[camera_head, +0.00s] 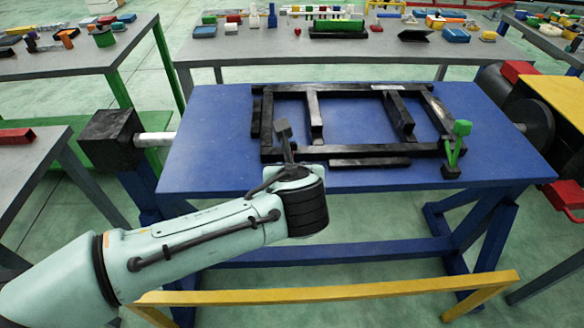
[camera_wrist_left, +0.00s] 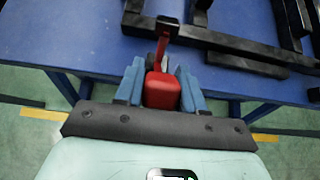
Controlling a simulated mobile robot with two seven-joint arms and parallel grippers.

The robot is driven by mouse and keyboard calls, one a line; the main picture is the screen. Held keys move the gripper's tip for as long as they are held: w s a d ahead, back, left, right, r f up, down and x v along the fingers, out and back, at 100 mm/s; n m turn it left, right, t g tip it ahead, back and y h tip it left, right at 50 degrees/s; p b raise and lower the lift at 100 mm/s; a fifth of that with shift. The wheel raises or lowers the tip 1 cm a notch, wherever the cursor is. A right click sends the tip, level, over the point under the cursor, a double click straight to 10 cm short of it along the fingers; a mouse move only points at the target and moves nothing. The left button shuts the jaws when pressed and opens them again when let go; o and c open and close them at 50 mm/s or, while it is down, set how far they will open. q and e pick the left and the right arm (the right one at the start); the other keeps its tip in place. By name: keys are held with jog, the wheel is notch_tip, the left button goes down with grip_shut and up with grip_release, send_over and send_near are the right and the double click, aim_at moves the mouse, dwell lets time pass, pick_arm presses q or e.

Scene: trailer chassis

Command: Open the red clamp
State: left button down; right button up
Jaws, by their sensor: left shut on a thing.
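The red clamp (camera_wrist_left: 163,92) shows in the left wrist view, with its red handle between the blue fingers of my left gripper (camera_wrist_left: 161,80). The fingers are shut on the handle. A thin red part of the clamp reaches forward to the edge of the black chassis frame (camera_wrist_left: 240,42). In the head view my left arm comes in from the lower left to the front edge of the blue table, and its wrist hides the gripper's fingers and the red clamp. My right gripper is in neither view.
The black chassis frame (camera_head: 330,153) lies on the blue table (camera_head: 215,130). A green clamp (camera_head: 457,143) stands at its front right corner. A yellow rail (camera_head: 330,293) runs in front of the table. Grey tables with parts stand behind. The table's left part is clear.

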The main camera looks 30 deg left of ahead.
pick_arm(q)
jog(key=c, duration=0.8)
grip_release()
jog(key=shift+s, duration=0.1)
jog(key=shift+o, duration=0.2)
jog(key=p+v, duration=0.2)
jog(key=v, duration=1.1)
jog(key=shift+d+p, duration=0.2)
jog(key=shift+p, duration=0.1)
jog(key=shift+s, duration=0.15)
